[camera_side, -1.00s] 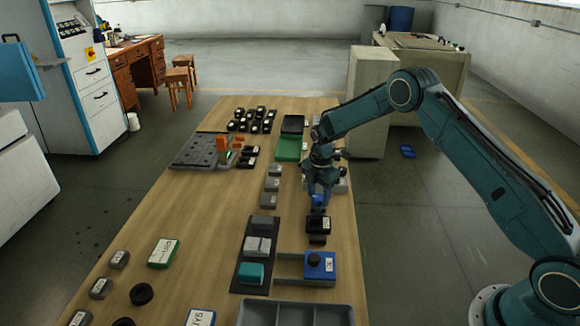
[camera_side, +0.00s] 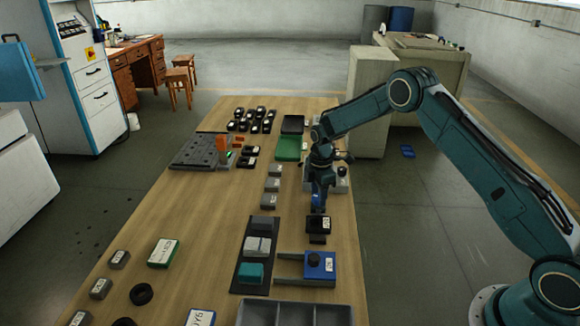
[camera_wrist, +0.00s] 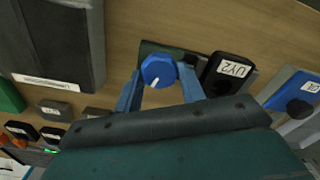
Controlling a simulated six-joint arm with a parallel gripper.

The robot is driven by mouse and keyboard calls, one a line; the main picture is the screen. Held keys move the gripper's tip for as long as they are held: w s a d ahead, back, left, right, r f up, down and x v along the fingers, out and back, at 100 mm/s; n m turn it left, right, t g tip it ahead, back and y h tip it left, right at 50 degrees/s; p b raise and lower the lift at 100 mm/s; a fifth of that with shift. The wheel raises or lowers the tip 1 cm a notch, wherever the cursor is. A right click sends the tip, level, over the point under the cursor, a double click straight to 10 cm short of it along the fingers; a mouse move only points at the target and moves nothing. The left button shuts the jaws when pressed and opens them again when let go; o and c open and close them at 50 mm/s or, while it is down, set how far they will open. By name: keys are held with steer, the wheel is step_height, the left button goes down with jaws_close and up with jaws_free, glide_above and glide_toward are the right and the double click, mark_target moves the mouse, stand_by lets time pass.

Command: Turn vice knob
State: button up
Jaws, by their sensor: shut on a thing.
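The vice knob (camera_wrist: 158,70) is blue with a white pointer line on its face, seen in the wrist view. A dark green block (camera_wrist: 148,47) shows behind it, partly hidden. My gripper (camera_wrist: 160,88) has one blue finger on each side of the knob and is shut on it. In the side view my gripper (camera_side: 317,200) is low over the right part of the table, just behind a black block labelled UY2 (camera_side: 318,225). That block also shows right of the knob in the wrist view (camera_wrist: 228,73). The knob's base is mostly hidden in the side view.
A blue block with a black knob (camera_side: 320,265) sits on a grey frame nearer the front. Grey blocks (camera_side: 271,185) stand to the left, and a dark strip (camera_side: 238,285) holds more blocks. A grey bin (camera_side: 259,313) is at the front edge. Bare table lies left of centre.

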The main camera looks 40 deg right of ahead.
steer(key=m, duration=1.3)
steer(key=shift+d+m, duration=0.1)
steer(key=shift+m, duration=0.3)
steer(key=m, duration=1.2)
steer(key=shift+m, duration=0.3)
steer(key=o, duration=1)
steer(key=shift+c, duration=0.2)
steer(key=shift+r, duration=0.1)
